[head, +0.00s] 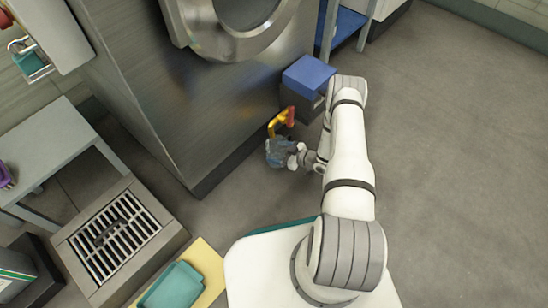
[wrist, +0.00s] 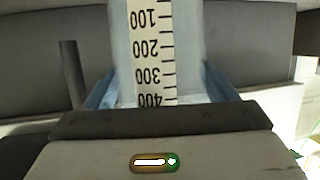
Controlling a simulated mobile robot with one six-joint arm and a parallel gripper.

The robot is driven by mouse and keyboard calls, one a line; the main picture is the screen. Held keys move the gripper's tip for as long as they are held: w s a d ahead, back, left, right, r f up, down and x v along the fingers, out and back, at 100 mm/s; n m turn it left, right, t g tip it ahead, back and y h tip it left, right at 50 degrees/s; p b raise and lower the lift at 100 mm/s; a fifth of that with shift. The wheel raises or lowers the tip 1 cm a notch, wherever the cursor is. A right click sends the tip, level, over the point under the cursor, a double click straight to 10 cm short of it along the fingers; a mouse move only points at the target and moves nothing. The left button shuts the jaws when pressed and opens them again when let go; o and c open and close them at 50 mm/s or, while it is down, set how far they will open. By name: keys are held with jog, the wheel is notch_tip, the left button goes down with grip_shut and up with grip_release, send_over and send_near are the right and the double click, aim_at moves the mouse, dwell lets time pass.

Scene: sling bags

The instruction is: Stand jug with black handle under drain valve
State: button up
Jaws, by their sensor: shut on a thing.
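The clear jug (head: 279,152) is in my gripper (head: 296,158), low beside the steel machine in the head view. The wrist view shows its clear wall and a white scale strip (wrist: 152,50) with black numbers, upside down, between my fingers. The drain valve, a yellow pipe with a red lever (head: 283,120), sticks out of the machine right by the jug's top. I cannot tell whether the spout is directly over the jug's mouth or whether the base touches the floor. The black handle cannot be made out for sure.
A blue-topped box (head: 308,74) stands just behind the valve, close to my arm. The steel machine (head: 190,90) blocks the left. A floor grate (head: 118,236) and a teal tray (head: 172,287) lie at lower left. The floor on the right is clear.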

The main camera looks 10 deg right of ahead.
jog(key=shift+w+a, duration=0.4)
jog(key=shift+w+a+f+b, duration=0.1)
jog(key=shift+f+b, duration=1.2)
jog(key=shift+f, duration=0.4)
jog(key=shift+f, duration=0.1)
jog(key=shift+f, duration=0.1)
jog(key=o, duration=1)
